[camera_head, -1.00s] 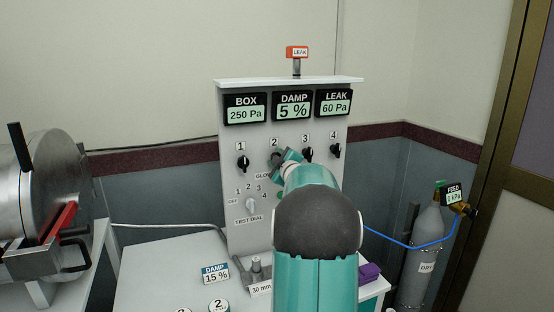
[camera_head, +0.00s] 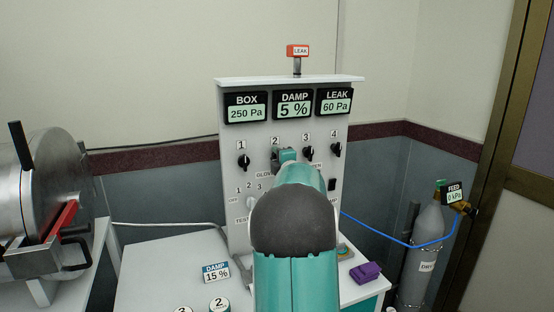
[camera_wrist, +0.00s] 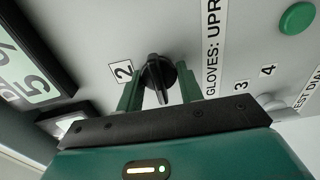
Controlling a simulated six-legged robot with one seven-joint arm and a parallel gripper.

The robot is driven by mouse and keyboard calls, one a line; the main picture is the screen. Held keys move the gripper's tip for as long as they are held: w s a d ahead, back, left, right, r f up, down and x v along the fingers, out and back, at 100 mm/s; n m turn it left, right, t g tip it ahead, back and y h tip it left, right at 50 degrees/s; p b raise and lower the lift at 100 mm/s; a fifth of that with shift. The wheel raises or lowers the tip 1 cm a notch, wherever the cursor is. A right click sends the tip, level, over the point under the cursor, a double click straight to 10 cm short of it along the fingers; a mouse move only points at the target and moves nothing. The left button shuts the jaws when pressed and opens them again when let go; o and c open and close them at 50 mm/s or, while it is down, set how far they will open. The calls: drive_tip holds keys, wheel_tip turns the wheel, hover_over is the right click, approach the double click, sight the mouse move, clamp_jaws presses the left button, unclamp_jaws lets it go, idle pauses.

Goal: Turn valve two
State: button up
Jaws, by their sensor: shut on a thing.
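Valve two is a black knob (camera_wrist: 157,74) on the grey panel (camera_head: 232,180), beside a label "2" in the wrist view. My gripper (camera_wrist: 160,90) has one green finger on each side of this knob and is shut on it. In the head view my gripper (camera_head: 284,155) is at the panel below the "2" label, and my arm hides most of the knob there. The knob's ridge points roughly along the fingers in the wrist view.
Black knobs one (camera_head: 243,161), three (camera_head: 308,153) and four (camera_head: 337,149) sit on the same panel. A purple block (camera_head: 366,272) lies on the bench at right.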

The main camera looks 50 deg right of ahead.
idle(0.3)
drive_tip(key=o, duration=1)
drive_tip(key=shift+c, duration=0.2)
